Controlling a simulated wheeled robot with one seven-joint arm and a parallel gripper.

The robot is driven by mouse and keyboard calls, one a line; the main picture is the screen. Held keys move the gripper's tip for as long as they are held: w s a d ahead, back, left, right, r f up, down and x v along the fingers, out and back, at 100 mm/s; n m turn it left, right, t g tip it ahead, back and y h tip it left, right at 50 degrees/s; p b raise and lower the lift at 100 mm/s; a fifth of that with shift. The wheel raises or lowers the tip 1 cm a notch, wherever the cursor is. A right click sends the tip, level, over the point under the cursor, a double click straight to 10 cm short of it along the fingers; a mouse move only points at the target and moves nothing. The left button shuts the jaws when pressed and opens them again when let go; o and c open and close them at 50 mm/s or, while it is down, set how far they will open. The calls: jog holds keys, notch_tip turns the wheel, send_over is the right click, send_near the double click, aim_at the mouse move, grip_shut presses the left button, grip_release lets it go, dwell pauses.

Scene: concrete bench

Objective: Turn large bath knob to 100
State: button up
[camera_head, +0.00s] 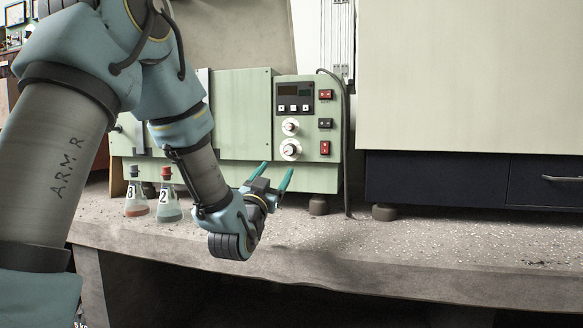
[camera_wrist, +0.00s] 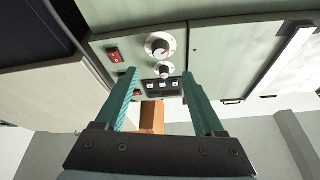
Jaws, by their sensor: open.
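The pale green bath (camera_head: 240,118) stands on the bench with a control panel at its right end. The large bath knob (camera_head: 290,149) is a pale round dial low on the panel, below a smaller knob (camera_head: 290,127). In the wrist view, which looks upside down, the large knob (camera_wrist: 160,45) appears above the small knob (camera_wrist: 164,69). My gripper (camera_head: 275,174) is open and empty, with its teal fingers below and in front of the panel, apart from the knob. The wrist view shows the fingers (camera_wrist: 158,74) spread either side of the small knob's line. The dial numbers are too small to read.
Red and dark switches (camera_head: 325,122) line the panel's right side, and a display (camera_head: 295,90) sits on top. Flasks marked 3 (camera_head: 136,198) and 2 (camera_head: 168,202) stand left of my gripper. A cable hangs right of the panel. The bench (camera_head: 400,248) is clear at right.

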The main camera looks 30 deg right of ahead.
aim_at(289, 151)
jog(key=x, duration=1)
jog(key=shift+w, duration=0.15)
grip_shut()
